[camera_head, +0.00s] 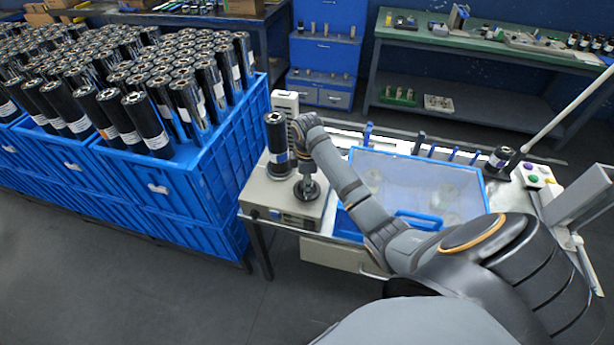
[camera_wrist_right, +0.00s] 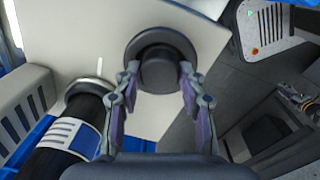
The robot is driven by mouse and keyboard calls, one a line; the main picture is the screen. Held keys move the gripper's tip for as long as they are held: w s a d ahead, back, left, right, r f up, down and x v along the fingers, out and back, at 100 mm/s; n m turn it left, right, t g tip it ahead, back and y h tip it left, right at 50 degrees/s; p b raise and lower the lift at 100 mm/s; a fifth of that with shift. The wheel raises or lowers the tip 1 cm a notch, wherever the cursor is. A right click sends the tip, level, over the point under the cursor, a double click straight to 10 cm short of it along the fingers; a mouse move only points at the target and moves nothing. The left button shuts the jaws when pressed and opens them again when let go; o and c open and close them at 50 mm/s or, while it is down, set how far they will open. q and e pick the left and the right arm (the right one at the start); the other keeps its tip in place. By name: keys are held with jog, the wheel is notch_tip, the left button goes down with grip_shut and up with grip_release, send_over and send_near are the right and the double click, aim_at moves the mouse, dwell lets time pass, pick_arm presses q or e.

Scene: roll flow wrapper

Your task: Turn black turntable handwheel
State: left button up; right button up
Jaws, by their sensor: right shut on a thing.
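The black turntable handwheel (camera_wrist_right: 158,72) sits on the light grey machine top, a round knob on a wider dark disc. In the head view its disc (camera_head: 306,190) shows under my right gripper (camera_head: 309,172), which points down onto it. In the right wrist view my right gripper (camera_wrist_right: 157,90) has its two fingers on either side of the knob and is shut on it. A black roll (camera_head: 277,146) with a white label stands upright on the machine just left of the handwheel. It also shows in the right wrist view (camera_wrist_right: 64,140). My left gripper is not in view.
Blue crates (camera_head: 215,165) packed with black rolls stand at the left. A blue-framed clear cover (camera_head: 415,188) lies right of the machine, under my right arm. A green-topped bench (camera_head: 500,45) and a blue cabinet (camera_head: 327,50) stand behind. Dark floor (camera_head: 120,270) is free in front.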

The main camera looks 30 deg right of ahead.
jog(key=m+p, duration=0.1)
jog(key=p, duration=0.1)
jog(key=m+p, duration=0.2)
jog(key=p, duration=0.1)
jog(key=m+p, duration=0.2)
jog(key=shift+r, duration=0.3)
jog(key=shift+f+m+p, duration=0.15)
jog(key=shift+m+p, duration=0.65)
jog(key=shift+p, duration=0.05)
jog(key=shift+f+m+p, duration=0.15)
jog(key=shift+m+p, duration=0.65)
jog(key=o, duration=1.1)
jog(key=shift+o, duration=0.2)
